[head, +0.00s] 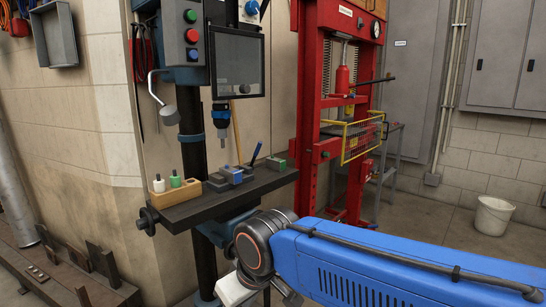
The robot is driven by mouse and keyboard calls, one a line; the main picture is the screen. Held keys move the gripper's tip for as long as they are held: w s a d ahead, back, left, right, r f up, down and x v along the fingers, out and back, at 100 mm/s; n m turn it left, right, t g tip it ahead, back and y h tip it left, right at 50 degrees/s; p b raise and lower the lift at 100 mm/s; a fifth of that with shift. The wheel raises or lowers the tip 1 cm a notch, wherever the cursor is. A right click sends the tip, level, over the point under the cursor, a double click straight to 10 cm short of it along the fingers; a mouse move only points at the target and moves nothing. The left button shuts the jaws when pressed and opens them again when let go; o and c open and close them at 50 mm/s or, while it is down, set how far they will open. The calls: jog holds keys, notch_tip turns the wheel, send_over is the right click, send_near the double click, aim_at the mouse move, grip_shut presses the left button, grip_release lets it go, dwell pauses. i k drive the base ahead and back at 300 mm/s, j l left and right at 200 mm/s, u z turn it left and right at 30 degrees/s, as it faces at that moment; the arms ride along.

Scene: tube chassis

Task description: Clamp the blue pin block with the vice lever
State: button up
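A small machine vice (239,180) sits on the dark drill press table (215,203), below the drill chuck. A small blue block (231,173) shows among its grey parts; it looks like the pin block, but I cannot tell whether the jaws touch it. A thin lever with a dark blue grip (256,152) rises at the vice's right side, tilted up and to the right. My blue arm reaches in from the lower right. Its dark joint and a white part show at the bottom centre, in front of and below the table. My gripper's fingers are not visible.
A wooden holder (176,192) with small white and green bottles stands left of the vice. A green-topped block (278,163) lies to its right. The drill chuck (221,116) hangs above. A red press (310,110) with a yellow guard stands behind right. A white bucket (492,215) is farther right.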

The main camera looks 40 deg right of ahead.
aim_at(259, 145)
jog(key=k+l, duration=0.1)
jog(key=l, duration=0.95)
jog(key=k+l, duration=0.15)
jog(key=l, duration=0.35)
jog(key=l+u, duration=0.1)
jog(key=l, duration=0.4)
jog(key=k+l, duration=0.15)
jog(key=l, duration=0.4)
